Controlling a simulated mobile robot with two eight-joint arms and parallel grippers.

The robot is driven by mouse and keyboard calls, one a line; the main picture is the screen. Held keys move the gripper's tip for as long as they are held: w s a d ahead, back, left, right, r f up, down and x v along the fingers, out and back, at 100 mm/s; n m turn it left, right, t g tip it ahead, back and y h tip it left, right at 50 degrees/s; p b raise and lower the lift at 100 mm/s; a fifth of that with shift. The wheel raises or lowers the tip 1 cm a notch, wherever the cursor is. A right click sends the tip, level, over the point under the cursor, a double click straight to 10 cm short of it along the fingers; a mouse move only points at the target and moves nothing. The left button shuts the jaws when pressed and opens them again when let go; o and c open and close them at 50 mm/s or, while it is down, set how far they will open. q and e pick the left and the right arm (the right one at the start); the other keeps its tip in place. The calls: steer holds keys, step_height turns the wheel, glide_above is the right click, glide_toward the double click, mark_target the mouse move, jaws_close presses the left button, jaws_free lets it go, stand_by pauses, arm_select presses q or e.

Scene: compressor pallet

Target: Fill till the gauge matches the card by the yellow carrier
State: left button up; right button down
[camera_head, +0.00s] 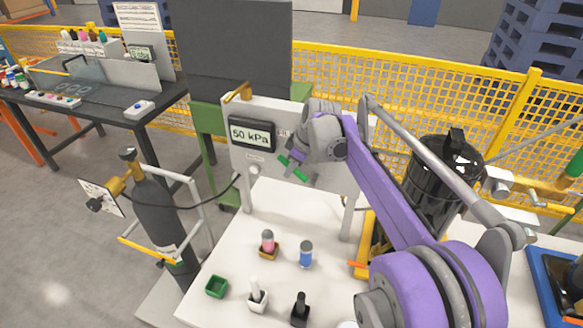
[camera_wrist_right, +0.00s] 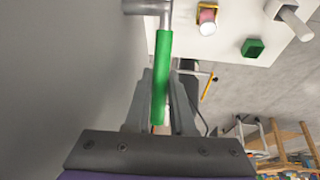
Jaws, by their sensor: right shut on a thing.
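The gauge (camera_head: 251,134) on the white upright panel reads "50 kPa". My right gripper (camera_head: 298,160) is in front of the panel, to the right of the gauge. It is shut on a green handle (camera_head: 290,169). In the right wrist view the green handle (camera_wrist_right: 161,75) runs between the fingers up to a grey metal fitting (camera_wrist_right: 147,6). A small yellow-brown carrier (camera_head: 268,253) on the white table holds a pink bottle (camera_head: 267,239). I cannot make out a card beside it. My left gripper is not in view.
A dark gas cylinder (camera_head: 158,215) stands left. A black tank (camera_head: 440,180) stands right, behind my arm.

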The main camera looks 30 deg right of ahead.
mark_target(312, 183)
stand_by(0.5)
steer(key=shift+s+d+r+t+y+p, duration=0.4)
steer(key=shift+s+d+r+t+y, duration=0.25)
steer(key=shift+t+y, duration=0.4)
steer(key=shift+s+d+r+m+t+y, duration=0.15)
steer(key=shift+s+d+r+t+y, duration=0.15)
steer(key=shift+t, duration=0.3)
steer(key=shift+s+d+r+m+t+y, duration=0.15)
steer(key=shift+s+t+y, duration=0.15)
steer(key=shift+t, duration=0.25)
steer(key=shift+s+d+r+t+y, duration=0.1)
steer(key=shift+s+d+t+y, duration=0.25)
steer(key=shift+t+y, duration=0.25)
steer(key=shift+s+d+r+m+t+y, duration=0.15)
steer(key=shift+s+d+t+y, duration=0.1)
steer(key=shift+s+t+y, duration=0.25)
steer(key=shift+s+d+m+t+y, duration=0.15)
steer(key=shift+s+d+t+y, duration=0.1)
steer(key=shift+t, duration=0.45)
steer(key=shift+b, duration=0.3)
steer(key=c, duration=0.8)
jaws_free()
steer(key=shift+o, duration=0.2)
